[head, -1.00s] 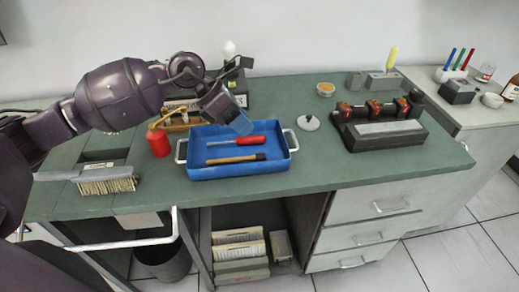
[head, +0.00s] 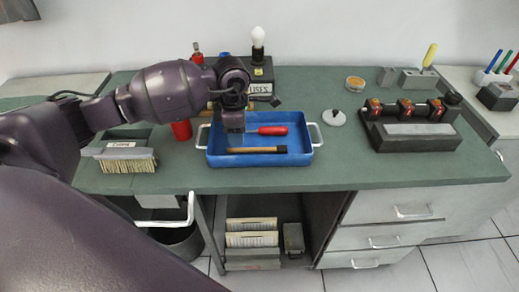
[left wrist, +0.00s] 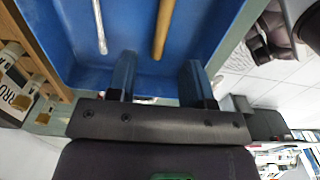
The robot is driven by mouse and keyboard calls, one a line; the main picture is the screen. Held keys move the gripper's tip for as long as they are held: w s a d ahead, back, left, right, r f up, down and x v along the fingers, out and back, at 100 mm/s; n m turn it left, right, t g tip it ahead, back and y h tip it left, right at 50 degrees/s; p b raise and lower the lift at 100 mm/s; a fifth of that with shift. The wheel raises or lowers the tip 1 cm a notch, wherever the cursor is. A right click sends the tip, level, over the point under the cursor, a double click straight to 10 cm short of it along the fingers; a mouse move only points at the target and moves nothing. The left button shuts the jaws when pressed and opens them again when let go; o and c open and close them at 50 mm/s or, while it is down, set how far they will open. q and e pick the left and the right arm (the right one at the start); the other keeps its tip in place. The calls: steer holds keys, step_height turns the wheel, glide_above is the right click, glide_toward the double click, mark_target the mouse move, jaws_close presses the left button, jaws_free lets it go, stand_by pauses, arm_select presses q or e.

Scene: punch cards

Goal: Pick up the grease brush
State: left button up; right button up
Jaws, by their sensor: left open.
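The grease brush (head: 256,150), with a wooden handle and a dark right end, lies along the near side of the blue tray (head: 260,161). A red-handled screwdriver (head: 271,131) lies behind it in the same tray. My left gripper (head: 234,138) points down over the tray's left part and hides some of the screwdriver's shaft. In the left wrist view its two fingers (left wrist: 158,75) are apart with nothing between them. The brush's wooden handle (left wrist: 163,28) shows beyond the fingertips, apart from them. My right gripper is not in view.
A red can (head: 181,130) stands left of the tray, partly behind my arm. A bench brush (head: 127,158) lies on the left. A lamp (head: 258,45) stands behind the tray. A grey lid (head: 334,117) and a dark block fixture (head: 410,136) are to the right.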

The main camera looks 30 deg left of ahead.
mark_target(240, 148)
arm_select(q)
steer(key=shift+w+d+f, duration=0.1)
steer(key=shift+d+f, duration=0.05)
steer(key=shift+f, duration=1.2)
steer(key=shift+d+f, duration=0.1)
steer(key=shift+f, duration=1.25)
jaws_close()
